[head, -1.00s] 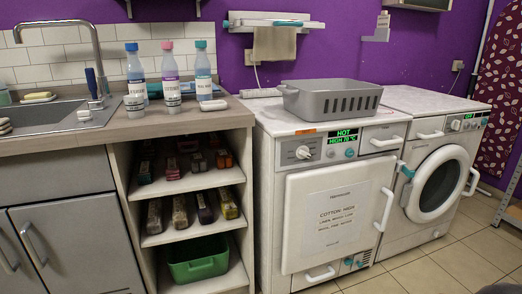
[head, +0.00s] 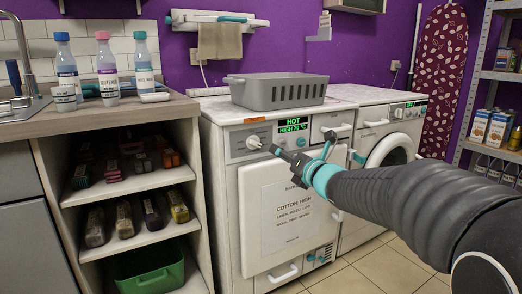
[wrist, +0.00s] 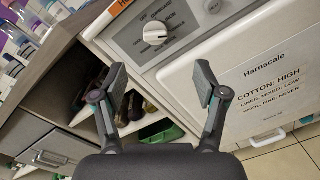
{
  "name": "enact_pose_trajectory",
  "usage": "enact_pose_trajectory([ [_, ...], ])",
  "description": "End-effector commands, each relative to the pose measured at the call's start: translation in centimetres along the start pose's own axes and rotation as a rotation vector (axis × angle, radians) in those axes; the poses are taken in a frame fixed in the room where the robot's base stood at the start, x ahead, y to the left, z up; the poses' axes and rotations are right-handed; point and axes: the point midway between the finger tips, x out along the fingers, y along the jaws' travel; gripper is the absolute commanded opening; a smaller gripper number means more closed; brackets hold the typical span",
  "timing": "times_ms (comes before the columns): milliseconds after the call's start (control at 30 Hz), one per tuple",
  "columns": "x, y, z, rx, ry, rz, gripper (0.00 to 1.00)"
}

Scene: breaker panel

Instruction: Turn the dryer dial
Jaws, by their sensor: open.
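The dryer (head: 232,190) is the white machine on the left, with a lit display (head: 293,125) that reads HOT and HIGH 70 °C. Its dial (head: 254,142) is a white round knob on the control panel, left of the display. In the wrist view the dial (wrist: 155,33) shows beyond and above the fingertips, with printed labels around it. My gripper (head: 301,146) is in front of the dryer's upper panel. It is open and empty; in the wrist view its fingers (wrist: 160,80) are spread wide, apart from the dial. The dryer's door carries a sign reading COTTON: HIGH, LINEN, MIXED: LOW.
A grey basket (head: 278,92) sits on the dryer top. A washer (head: 395,120) with a round door stands to the right. An open shelf unit (head: 125,185) with several packs and a green bin stands left. Bottles stand on the counter above it. Tiled floor lies in front.

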Motion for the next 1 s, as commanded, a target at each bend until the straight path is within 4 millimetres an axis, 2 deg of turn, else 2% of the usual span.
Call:
enact_pose_trajectory([
  [267, 2.5, 0.4, -0.6, -0.069, 0.013, 0.045, 0.72],
  [700, 10.5, 0.8, -0.7, -0.066, 0.011, 0.044, 0.72],
  [1000, 14.0, 0.9, -0.7, -0.065, 0.011, 0.043, 0.72],
])
